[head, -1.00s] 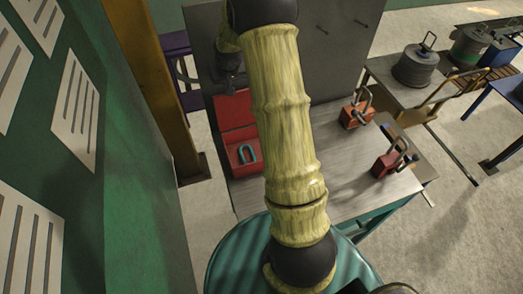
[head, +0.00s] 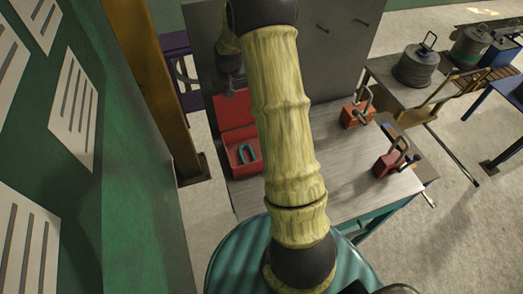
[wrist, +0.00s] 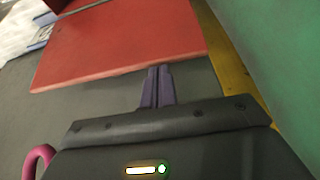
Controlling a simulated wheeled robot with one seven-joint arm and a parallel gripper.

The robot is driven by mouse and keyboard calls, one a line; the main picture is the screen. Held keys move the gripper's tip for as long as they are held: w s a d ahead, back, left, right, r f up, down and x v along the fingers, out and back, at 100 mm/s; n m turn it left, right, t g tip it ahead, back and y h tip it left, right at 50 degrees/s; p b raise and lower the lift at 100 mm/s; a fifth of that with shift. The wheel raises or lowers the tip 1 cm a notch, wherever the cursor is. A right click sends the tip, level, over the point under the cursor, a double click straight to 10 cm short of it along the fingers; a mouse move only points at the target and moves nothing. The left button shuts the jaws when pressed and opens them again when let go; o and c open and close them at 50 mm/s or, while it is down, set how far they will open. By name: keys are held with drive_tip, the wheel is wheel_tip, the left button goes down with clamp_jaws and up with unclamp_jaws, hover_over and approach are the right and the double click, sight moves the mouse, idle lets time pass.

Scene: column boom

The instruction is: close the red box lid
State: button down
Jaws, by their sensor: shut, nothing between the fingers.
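The red box (head: 243,166) stands on the metal workbench, left of my arm in the head view, with a teal U-shaped piece (head: 247,154) inside. Its lid (head: 232,112) is raised at the back, so the box is open. In the wrist view the lid (wrist: 125,40) is a broad red panel ahead of the fingers. My gripper (head: 231,90) is at the lid's upper edge in the head view. Its purple fingers (wrist: 158,78) are shut and empty, with tips at the lid's near edge. I cannot tell whether they touch it. My arm hides part of the bench.
Two red padlock-like blocks (head: 357,115) and (head: 388,163) stand on the bench (head: 340,180) at the right. A grey upright panel (head: 335,65) rises behind the bench. A yellow-brown post (head: 158,90) and a green wall (head: 130,210) are close on the left.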

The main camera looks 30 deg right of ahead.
drive_tip(key=shift+s+a+f, duration=0.1)
drive_tip(key=shift+s, duration=0.35)
drive_tip(key=s, duration=0.1)
drive_tip(key=s+b, duration=0.1)
drive_tip(key=s, duration=0.1)
drive_tip(key=shift+a+f+b, duration=0.3)
drive_tip(key=shift+f+b, duration=0.05)
drive_tip(key=shift+s, duration=0.1)
drive_tip(key=shift+s+f, duration=0.1)
drive_tip(key=shift+s, duration=0.2)
drive_tip(key=shift+s+a+f+b, duration=0.1)
drive_tip(key=shift+s+a+b, duration=0.1)
drive_tip(key=shift+s+b, duration=0.45)
drive_tip(key=shift+s+a+f+b, duration=0.1)
drive_tip(key=shift+s+a+b, duration=0.15)
drive_tip(key=shift+s, duration=0.75)
drive_tip(key=shift+r, duration=0.15)
